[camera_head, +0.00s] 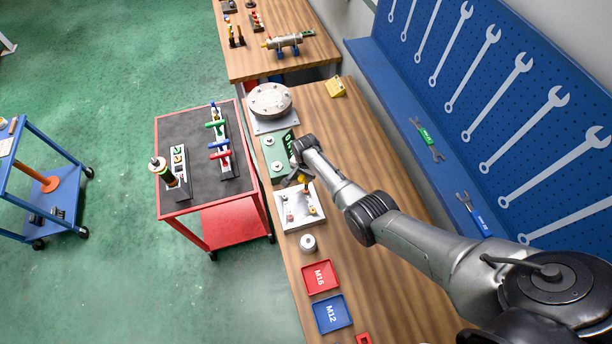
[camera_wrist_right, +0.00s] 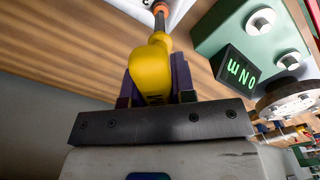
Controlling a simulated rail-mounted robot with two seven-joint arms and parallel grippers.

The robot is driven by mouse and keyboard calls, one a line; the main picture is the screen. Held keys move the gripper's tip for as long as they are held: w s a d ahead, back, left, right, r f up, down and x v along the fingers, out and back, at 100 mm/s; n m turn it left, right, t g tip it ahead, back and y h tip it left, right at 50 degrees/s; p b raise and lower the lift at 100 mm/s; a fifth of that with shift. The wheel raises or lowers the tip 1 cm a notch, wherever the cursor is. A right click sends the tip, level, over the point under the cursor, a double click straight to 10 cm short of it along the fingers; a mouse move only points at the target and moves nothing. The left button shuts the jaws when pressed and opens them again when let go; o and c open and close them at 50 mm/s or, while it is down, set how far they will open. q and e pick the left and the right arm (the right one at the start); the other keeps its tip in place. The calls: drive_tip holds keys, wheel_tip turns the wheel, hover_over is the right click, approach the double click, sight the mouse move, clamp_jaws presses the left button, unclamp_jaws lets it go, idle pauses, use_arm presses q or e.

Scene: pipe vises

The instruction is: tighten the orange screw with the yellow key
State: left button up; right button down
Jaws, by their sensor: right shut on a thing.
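The yellow key (camera_wrist_right: 150,70) is a handled tool with a grey shaft. My right gripper (camera_wrist_right: 158,85) is shut on its yellow handle. The key's shaft points at the orange screw (camera_wrist_right: 160,8) at the top edge of the right wrist view. Its tip looks to be at the screw, but I cannot tell whether it is seated. In the head view my right gripper (camera_head: 301,179) is over the back of a white plate (camera_head: 291,222) with small posts. The key shows there as a small yellow spot (camera_head: 307,187); the screw is hard to make out. My left gripper is not in view.
A green unit (camera_wrist_right: 230,25) with a display (camera_wrist_right: 240,70) reading in N m stands beside the plate. A round metal flange (camera_head: 270,100) is behind it. A small grey cylinder (camera_head: 308,243), a red M16 tray (camera_head: 321,276) and a blue M12 tray (camera_head: 332,313) are in front.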

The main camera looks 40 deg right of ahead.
drive_tip(key=shift+r+p, duration=0.45)
drive_tip(key=shift+r, duration=1.15)
